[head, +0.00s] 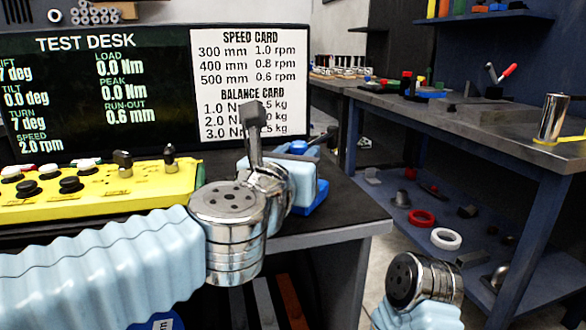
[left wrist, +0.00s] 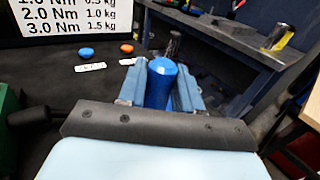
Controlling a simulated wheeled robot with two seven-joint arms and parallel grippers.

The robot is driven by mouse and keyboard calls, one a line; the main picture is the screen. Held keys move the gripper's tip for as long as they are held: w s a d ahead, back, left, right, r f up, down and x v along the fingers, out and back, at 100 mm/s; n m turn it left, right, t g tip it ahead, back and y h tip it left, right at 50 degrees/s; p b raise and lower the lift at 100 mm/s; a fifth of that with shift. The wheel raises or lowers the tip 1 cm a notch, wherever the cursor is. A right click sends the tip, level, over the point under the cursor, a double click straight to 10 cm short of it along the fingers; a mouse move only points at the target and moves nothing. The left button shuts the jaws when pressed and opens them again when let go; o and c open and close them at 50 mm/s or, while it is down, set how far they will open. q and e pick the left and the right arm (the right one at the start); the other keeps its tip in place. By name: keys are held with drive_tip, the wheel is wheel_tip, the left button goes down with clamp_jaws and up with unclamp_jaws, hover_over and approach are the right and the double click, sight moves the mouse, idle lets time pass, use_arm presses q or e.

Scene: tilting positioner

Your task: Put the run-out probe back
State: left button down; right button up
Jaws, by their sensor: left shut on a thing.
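My left gripper (head: 314,143) reaches over the right end of the dark desk in the head view, largely hidden behind its own wrist. In the left wrist view the gripper (left wrist: 160,80) has its blue fingers on both sides of a round-topped blue cylinder (left wrist: 162,86) and is shut on it. This cylinder looks like the run-out probe's body; its lower end is hidden. A dark upright post (left wrist: 174,44) shows just beyond the fingers; I cannot tell whether it touches the probe. My right wrist shows at the lower right of the head view, its gripper out of sight.
A yellow control box (head: 130,190) with knobs stands on the desk before the display (head: 90,90), which reads run-out 0.6 mm. Blue (left wrist: 86,52) and orange (left wrist: 127,48) discs lie near small labels. A blue workbench (head: 480,130) stands right, across a floor gap.

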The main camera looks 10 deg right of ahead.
use_arm(q)
drive_tip(key=shift+s+d+r, duration=0.1)
drive_tip(key=c, duration=1.2)
unclamp_jaws()
drive_tip(key=o, duration=0.4)
drive_tip(key=v, duration=1.2)
drive_tip(key=shift+s, duration=0.15)
